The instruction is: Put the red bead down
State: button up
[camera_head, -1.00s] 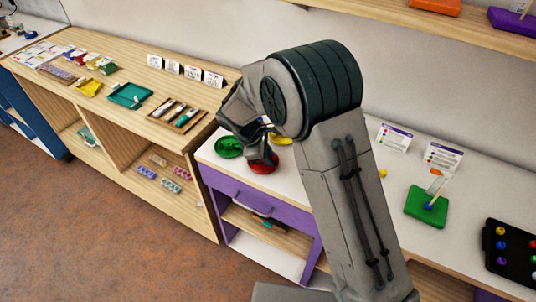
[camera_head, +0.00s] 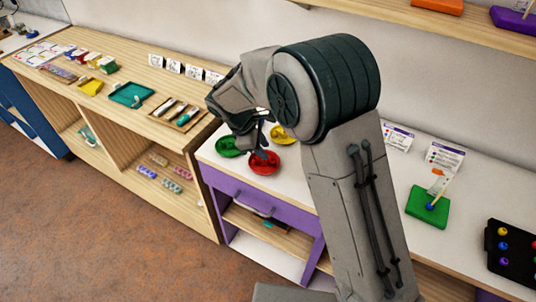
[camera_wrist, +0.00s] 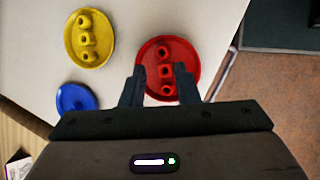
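A round red dish (camera_head: 275,170) sits on the white worktop, with red beads in it. In the wrist view, the red dish (camera_wrist: 190,55) holds three red beads in a row: a round one (camera_wrist: 163,52), a cube (camera_wrist: 166,72) and a round one (camera_wrist: 169,90). My gripper (camera_head: 262,152) is just above the dish. In the wrist view, my gripper's fingers (camera_wrist: 159,80) are spread apart. The nearest round bead shows between them in the picture, not gripped. Nothing is held.
A yellow dish (camera_wrist: 72,50) of beads and a blue dish (camera_wrist: 88,98) are close by. A green dish (camera_head: 228,146) stands left of the red one. A green board (camera_head: 418,208) with a peg and a black bead board (camera_head: 515,277) are at the right. My arm covers the worktop's middle.

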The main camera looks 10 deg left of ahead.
jog(key=v, duration=0.7)
jog(key=s+d+r+m+g+y, duration=0.1)
jog(key=s+d+r+m, duration=0.25)
jog(key=d, duration=0.55)
jog(key=s+d+r+m+y, duration=0.1)
jog(key=s+d+r+m, duration=0.15)
jog(key=d+m, duration=0.4)
jog(key=s+d+m+t+y, duration=0.1)
jog(key=s+d+m+y, duration=0.1)
jog(key=s+d+m, duration=0.6)
jog(key=s+d, duration=0.5)
jog(key=shift+s+d+m, duration=0.3)
jog(key=shift+s+m, duration=0.1)
